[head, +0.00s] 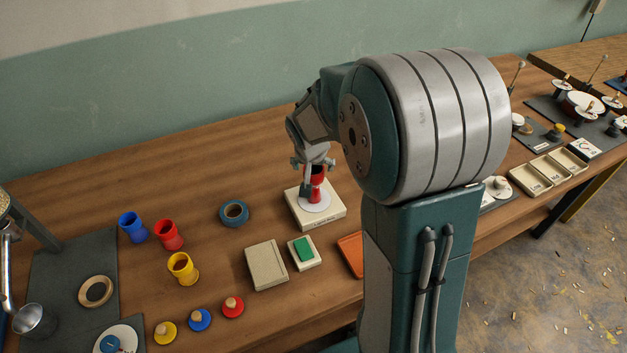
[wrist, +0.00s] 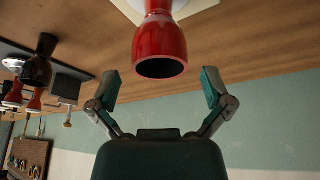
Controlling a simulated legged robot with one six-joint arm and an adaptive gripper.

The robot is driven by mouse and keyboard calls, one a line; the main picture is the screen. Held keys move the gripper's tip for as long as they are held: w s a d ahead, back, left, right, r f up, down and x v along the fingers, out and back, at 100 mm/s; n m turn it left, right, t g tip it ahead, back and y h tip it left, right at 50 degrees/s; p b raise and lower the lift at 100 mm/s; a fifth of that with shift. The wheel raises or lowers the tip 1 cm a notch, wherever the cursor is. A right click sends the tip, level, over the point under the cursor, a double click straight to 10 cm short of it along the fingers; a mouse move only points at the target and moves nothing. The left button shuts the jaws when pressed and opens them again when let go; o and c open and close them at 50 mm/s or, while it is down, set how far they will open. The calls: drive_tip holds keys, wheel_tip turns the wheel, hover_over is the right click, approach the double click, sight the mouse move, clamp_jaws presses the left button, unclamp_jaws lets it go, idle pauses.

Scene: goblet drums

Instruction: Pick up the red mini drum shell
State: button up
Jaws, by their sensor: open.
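A red goblet-shaped drum shell (head: 317,180) stands on a white disc on a cream block (head: 328,221) in the head view. In the wrist view the same red shell (wrist: 160,42) hangs in from the top, its open dark mouth facing me. My gripper (wrist: 161,88) is open, one finger to each side of the shell's mouth, with visible gaps and nothing held. In the head view my gripper (head: 309,180) is at the red shell and partly hides it. Another red shell (head: 168,236) stands on the table at left, between a blue shell (head: 133,227) and a yellow shell (head: 183,268).
A beige box (head: 266,265), a green-topped block (head: 304,252) and an orange tray (head: 351,254) sit in front. Knobbed discs (head: 199,320) line the front. The table behind the ring is clear.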

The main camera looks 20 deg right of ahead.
sight(313, 169)
drive_tip(key=x, duration=0.3)
drive_tip(key=shift+w+f, duration=0.1)
drive_tip(key=shift+f, duration=0.1)
drive_tip(key=shift+c, duration=0.3)
drive_tip(key=c, duration=1.1)
drive_tip(key=shift+r, duration=0.1)
